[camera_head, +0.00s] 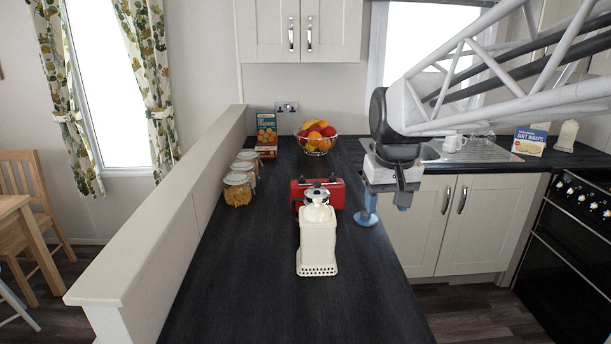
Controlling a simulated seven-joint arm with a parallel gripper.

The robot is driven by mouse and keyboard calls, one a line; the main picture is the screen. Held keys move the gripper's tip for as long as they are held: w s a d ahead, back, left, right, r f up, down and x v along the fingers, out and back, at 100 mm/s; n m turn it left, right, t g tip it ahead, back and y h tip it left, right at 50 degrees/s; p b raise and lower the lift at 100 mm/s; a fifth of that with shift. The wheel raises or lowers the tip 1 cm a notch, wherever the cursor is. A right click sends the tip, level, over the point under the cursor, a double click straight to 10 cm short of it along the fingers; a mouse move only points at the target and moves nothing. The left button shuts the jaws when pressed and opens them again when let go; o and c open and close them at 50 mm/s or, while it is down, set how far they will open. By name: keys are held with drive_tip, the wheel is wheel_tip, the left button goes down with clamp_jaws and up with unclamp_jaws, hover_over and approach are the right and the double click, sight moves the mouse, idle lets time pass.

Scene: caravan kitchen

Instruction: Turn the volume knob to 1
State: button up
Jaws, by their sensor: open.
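A red box-shaped device (336,193), possibly the radio, sits on the dark worktop. My gripper (385,211) points down just right of the red device, near the worktop's right edge, with blue-grey fingertips. It is open and appears empty, apart from the device in the picture.
A fruit bowl (317,144) and a food box (267,130) stand at the back of the worktop (270,300). Several jars (238,190) line the low wall (170,215) at left. The front worktop is clear. A sink (470,150) and oven (570,260) are at right.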

drive_tip(key=w+r, duration=0.2)
drive_tip(key=w, duration=1.3)
drive_tip(key=n+g, duration=0.2)
hover_over(333, 174)
wheel_tip(333, 174, down, 12)
drive_tip(key=shift+f, duration=0.15)
drive_tip(key=shift+s+f, duration=0.1)
drive_tip(key=shift+f, duration=3.8)
drive_tip(key=c, duration=0.9)
drive_tip(key=shift+c, duration=0.2)
